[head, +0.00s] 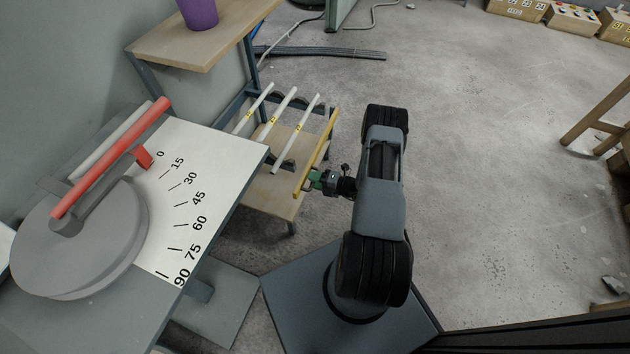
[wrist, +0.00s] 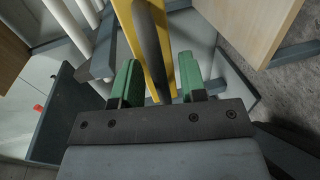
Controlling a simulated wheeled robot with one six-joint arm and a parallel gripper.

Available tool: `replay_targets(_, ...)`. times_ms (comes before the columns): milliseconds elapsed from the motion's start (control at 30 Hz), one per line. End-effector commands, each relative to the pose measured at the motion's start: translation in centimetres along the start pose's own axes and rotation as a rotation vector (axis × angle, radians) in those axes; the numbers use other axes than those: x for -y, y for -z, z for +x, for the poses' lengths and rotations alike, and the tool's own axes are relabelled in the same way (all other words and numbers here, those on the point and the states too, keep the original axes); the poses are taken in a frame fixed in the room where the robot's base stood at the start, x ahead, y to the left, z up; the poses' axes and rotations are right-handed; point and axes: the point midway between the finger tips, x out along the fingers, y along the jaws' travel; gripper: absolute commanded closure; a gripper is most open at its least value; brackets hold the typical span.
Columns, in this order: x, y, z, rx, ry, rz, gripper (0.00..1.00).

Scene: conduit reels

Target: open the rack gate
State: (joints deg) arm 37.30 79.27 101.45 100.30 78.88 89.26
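The rack gate (head: 317,152) is a yellow bar-like frame along the right side of a low rack, which holds several white conduits (head: 277,114). In the wrist view the yellow gate (wrist: 127,22) comes down between my fingers, with a dark grey bar running along it. My gripper (head: 314,179) is at the near end of the gate. Its green fingers, also in the wrist view (wrist: 160,78), stand apart on either side of the gate, with gaps showing. Whether either finger touches the gate is unclear. The gate lies alongside the conduits' right side.
A bench with a grey disc, a red lever (head: 112,155) and a printed angle scale (head: 205,165) stands at left. A wooden shelf (head: 200,48) with a purple pot (head: 199,12) is behind. Open floor lies to the right, with a wooden stand (head: 600,110) at the far right.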

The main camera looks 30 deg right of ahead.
Motion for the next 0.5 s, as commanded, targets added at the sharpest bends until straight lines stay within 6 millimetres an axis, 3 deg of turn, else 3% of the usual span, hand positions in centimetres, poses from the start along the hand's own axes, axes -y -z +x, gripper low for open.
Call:
replay_targets(367, -0.03, -0.01, 0.35, 0.000, 0.000, 0.000, 0.61)
replay_targets(500, -0.03, 0.00, 0.34, 0.000, 0.000, 0.000, 0.75)
